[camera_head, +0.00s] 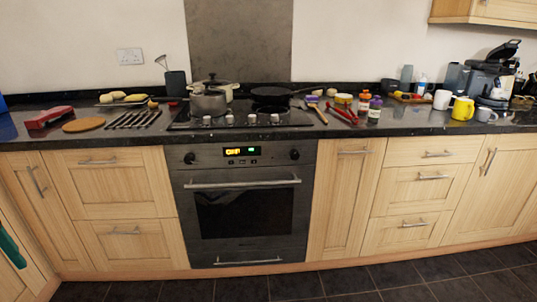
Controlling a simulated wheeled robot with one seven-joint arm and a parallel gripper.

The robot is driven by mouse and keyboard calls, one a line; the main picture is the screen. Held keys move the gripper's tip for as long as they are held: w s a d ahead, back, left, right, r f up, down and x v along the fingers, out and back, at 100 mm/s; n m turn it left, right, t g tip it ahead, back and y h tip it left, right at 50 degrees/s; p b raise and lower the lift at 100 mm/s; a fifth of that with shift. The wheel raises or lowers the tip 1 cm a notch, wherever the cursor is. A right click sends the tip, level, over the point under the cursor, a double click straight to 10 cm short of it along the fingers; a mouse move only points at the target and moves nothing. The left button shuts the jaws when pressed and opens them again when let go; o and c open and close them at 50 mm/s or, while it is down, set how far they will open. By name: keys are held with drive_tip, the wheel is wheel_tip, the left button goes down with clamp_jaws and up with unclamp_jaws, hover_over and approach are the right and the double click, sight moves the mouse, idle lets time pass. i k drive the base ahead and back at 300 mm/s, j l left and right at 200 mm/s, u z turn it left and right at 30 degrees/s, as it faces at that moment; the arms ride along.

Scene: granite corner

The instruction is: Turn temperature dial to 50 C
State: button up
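A built-in oven (245,205) with a dark front stands in the middle of the cabinets, its door shut. Its control panel has a left dial (190,158) and a right dial (294,154), both dark and round. Between them is a small lit display (241,150) with orange characters that look like "OFF" and a green part. The dial markings are too small to read, so I cannot tell which dial sets temperature or where each points. My gripper is not in view.
A long door handle (243,183) sticks out below the dials. Above, the hob has several knobs along its front, a pot (208,103) and a black pan (271,95). Mugs, bottles and utensils crowd the worktop. The dark tiled floor (330,283) before the oven looks clear.

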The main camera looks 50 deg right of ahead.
sight(294, 154)
drive_tip(key=z, duration=2.15)
drive_tip(key=i+l, duration=0.2)
drive_tip(key=l, duration=0.2)
drive_tip(key=i+l, duration=0.2)
drive_tip(key=l, duration=0.15)
drive_tip(key=i+l, duration=0.2)
drive_tip(key=l, duration=0.2)
drive_tip(key=i+l+u, duration=0.1)
drive_tip(key=u, duration=0.35)
drive_tip(key=l+u, duration=0.3)
drive_tip(key=u, duration=0.2)
drive_tip(key=l+u, duration=0.2)
drive_tip(key=u, duration=1.5)
